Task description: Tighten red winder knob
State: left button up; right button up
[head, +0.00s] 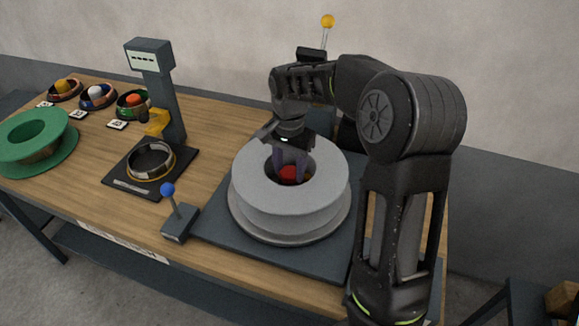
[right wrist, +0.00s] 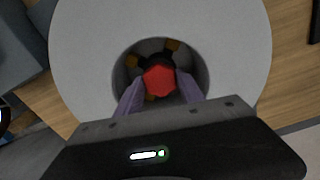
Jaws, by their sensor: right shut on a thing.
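The red winder knob (head: 289,174) sits down inside the central hole of a large grey spool (head: 250,190) on the winder base. In the right wrist view the red knob (right wrist: 159,80) looks faceted, with dark and orange-brown parts around it in the hole. My right gripper (head: 290,168) reaches down into the hole from above. In the right wrist view its two purple fingers (right wrist: 160,98) lie on either side of the knob's near part and are shut on it. Exact finger contact is partly hidden by the hole's depth. My left gripper is not in view.
A blue-knobbed lever (head: 168,190) stands at the base plate's front left corner. A scale-like stand (head: 150,60) with a ring (head: 151,162) on its plate is left of it. A green spool (head: 62,148) and several small coil rings are farther left.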

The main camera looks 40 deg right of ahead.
aim_at(290, 172)
jog(key=shift+m, duration=1.7)
jog(key=o, duration=1.4)
jog(key=shift+r, duration=0.15)
notch_tip(290, 172, up, 8)
jog(key=shift+f, duration=0.2)
